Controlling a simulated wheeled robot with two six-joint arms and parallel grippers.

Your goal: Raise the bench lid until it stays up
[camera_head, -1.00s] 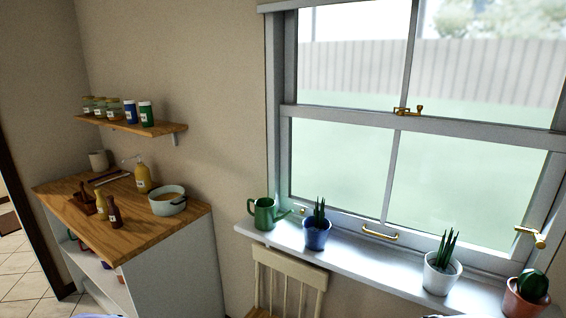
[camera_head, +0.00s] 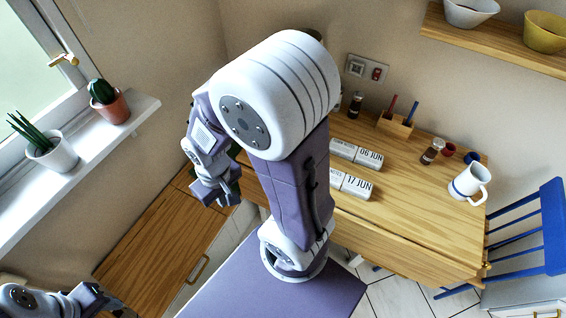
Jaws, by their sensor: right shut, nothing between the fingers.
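The bench has a long wooden lid (camera_head: 158,245) under the window, and it appears to lie flat. A brass handle (camera_head: 197,268) shows at its front edge. My right gripper (camera_head: 217,200) is shut and empty, in front of the far part of the bench in the picture. I cannot tell its height above the wood. My left arm shows at the lower left corner, with what looks like its gripper (camera_head: 98,300) near the bench's near end. Its fingers are too unclear to read.
A wooden table (camera_head: 420,205) stands at the right with calendar blocks (camera_head: 352,185), a pen holder (camera_head: 395,124) and a white mug (camera_head: 468,184). A blue chair (camera_head: 530,225) is beside it. The windowsill (camera_head: 70,165) with potted plants overhangs the bench's wall side.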

